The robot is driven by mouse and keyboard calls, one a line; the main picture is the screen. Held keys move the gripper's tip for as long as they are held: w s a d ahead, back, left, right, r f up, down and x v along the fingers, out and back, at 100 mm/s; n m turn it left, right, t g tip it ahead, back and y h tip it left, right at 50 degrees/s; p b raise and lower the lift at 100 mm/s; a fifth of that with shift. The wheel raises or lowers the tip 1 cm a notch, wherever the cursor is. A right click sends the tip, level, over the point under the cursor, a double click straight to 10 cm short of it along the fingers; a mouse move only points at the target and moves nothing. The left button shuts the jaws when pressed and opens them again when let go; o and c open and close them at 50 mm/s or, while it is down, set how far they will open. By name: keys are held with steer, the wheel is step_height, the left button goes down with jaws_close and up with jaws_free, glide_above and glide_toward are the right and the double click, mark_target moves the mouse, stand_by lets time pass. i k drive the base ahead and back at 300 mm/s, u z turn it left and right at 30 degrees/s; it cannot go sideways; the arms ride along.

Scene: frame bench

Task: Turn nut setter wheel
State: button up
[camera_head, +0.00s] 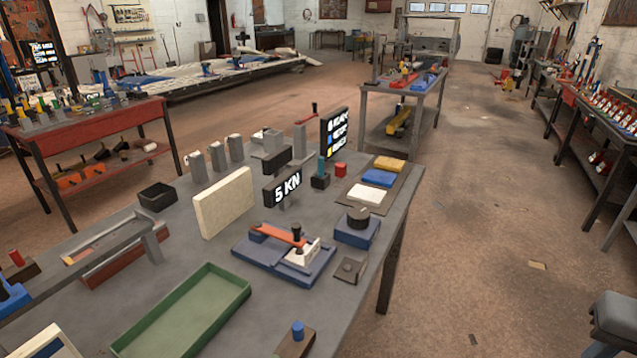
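A blue block with a round dark knob on top (358,217) stands near the right edge of the grey bench; it looks most like a setter with a wheel, but I cannot tell for sure. The knob has a small light mark on its top. In front of it lies a small dark plate with a raised nut-like piece (349,268). To its left is a blue tray fixture (262,252) carrying a red-orange bar, a dark knob and a white block.
The bench (345,300) also holds a green tray (190,318), an upright cream board (224,203), a "5 KN" display (287,188), a black box (158,196) and coloured pads (379,178). Open floor (480,250) lies right of the bench.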

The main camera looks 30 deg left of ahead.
mark_target(358, 218)
steer(key=i, duration=0.75)
steer(key=u, duration=0.3)
steer(key=k, duration=0.7)
steer(key=u, duration=1.6)
steer(key=i, duration=0.5)
